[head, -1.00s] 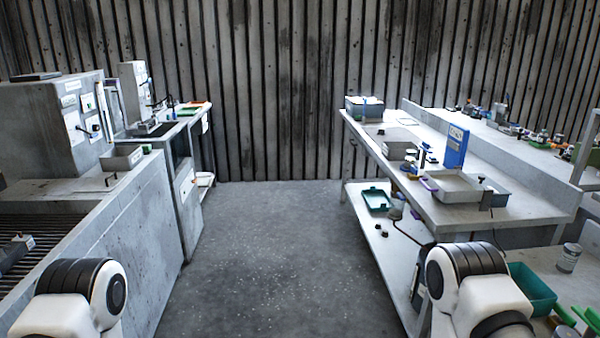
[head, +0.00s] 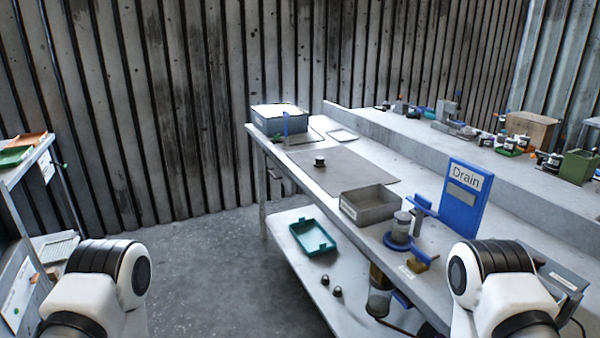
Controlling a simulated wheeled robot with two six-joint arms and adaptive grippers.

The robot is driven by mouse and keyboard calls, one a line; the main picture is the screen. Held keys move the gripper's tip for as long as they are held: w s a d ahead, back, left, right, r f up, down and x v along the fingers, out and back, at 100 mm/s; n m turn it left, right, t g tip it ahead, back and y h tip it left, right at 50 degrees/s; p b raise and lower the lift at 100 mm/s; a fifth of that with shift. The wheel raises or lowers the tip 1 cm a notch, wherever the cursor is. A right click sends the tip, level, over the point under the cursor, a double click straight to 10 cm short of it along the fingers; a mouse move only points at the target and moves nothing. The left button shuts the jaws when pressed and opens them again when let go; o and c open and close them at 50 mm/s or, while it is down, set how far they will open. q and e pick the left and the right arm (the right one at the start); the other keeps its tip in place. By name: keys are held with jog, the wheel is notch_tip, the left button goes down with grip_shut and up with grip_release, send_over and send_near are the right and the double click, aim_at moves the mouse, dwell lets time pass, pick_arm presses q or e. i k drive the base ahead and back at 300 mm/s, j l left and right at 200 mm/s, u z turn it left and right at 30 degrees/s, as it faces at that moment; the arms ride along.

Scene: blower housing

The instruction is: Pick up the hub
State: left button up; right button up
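A small dark round part (head: 319,162) with a lighter top stands on a grey mat (head: 352,176) on the workbench. It may be the hub, but it is too small to tell for sure. It stands apart from the other things, behind a grey open bin (head: 369,205). Only white and black links of my two arms show at the lower left and lower right. Neither gripper is in view.
A blue "Drain" sign (head: 463,197) and a stand with a clear jar (head: 401,228) are on the bench at right. A grey box (head: 279,118) is at the far end. A teal tray (head: 312,236) lies on the lower shelf. The floor (head: 215,265) left of the bench is clear.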

aim_at(320, 162)
jog(key=i+j+z, duration=0.45)
jog(key=z, duration=0.3)
jog(key=i+j+z, duration=0.15)
jog(key=z, duration=0.3)
jog(key=j+z, duration=0.45)
jog(key=i+l, duration=0.05)
